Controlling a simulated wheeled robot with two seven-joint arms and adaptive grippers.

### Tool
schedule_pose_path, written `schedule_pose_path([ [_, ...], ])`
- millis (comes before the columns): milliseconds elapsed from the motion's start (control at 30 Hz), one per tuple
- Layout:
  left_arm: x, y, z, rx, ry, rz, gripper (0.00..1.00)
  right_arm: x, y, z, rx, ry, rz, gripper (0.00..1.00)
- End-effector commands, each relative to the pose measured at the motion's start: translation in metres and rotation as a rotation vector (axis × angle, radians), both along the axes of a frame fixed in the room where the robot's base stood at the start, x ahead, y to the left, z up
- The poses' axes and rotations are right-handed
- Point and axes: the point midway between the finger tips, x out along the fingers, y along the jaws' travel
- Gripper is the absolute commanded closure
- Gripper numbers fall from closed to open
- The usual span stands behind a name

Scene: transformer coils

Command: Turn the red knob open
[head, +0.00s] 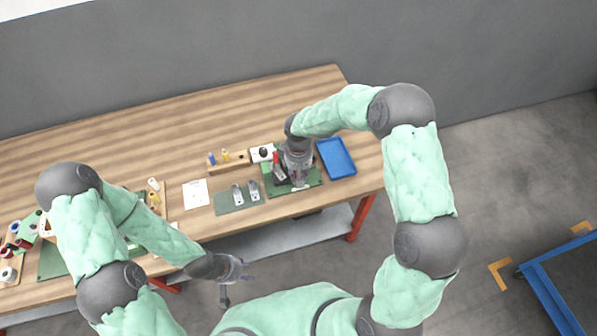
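A small red part (277,162), which may be the red knob, shows just left of my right gripper (298,180) over a green mat (312,179) on the wooden table. My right gripper points down there, and its wrist and body cover most of what lies beneath. I cannot tell whether its fingers touch the red part or how far apart they are. The knob's turn angle is too small to read. My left gripper (238,284) hangs in front of the table's front edge, over the floor, with its fingers spread apart and nothing between them.
A blue tray (336,157) lies right of the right gripper. A white box with a black top (262,153) and a wooden block with small pegs (229,162) stand left of it. A grey-green mat (230,208) holds metal parts. The table's back is clear.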

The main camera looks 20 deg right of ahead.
Motion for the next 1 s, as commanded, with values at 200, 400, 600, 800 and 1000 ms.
schedule_pose_path([
  [200, 0.0001, 0.0000, 0.0045, 0.000, 0.000, 0.000, 0.60, -0.0022, 0.0004, -0.0016, 0.000, 0.006, 0.108, 1.00],
  [400, 0.0000, 0.0000, 0.0059, 0.000, 0.000, 0.000, 0.60, -0.0025, 0.0004, -0.0022, 0.000, 0.006, 0.158, 1.00],
  [600, -0.0001, 0.0000, 0.0060, 0.000, 0.000, 0.000, 0.60, -0.0026, 0.0004, -0.0026, 0.000, 0.006, 0.172, 1.00],
  [800, 0.0000, 0.0000, 0.0060, 0.000, 0.000, 0.000, 0.60, -0.0028, 0.0004, -0.0027, -0.001, 0.007, 0.172, 1.00],
  [1000, -0.0001, 0.0000, 0.0060, 0.000, 0.000, 0.000, 0.60, -0.0027, 0.0004, -0.0026, -0.001, 0.007, 0.171, 0.49],
])
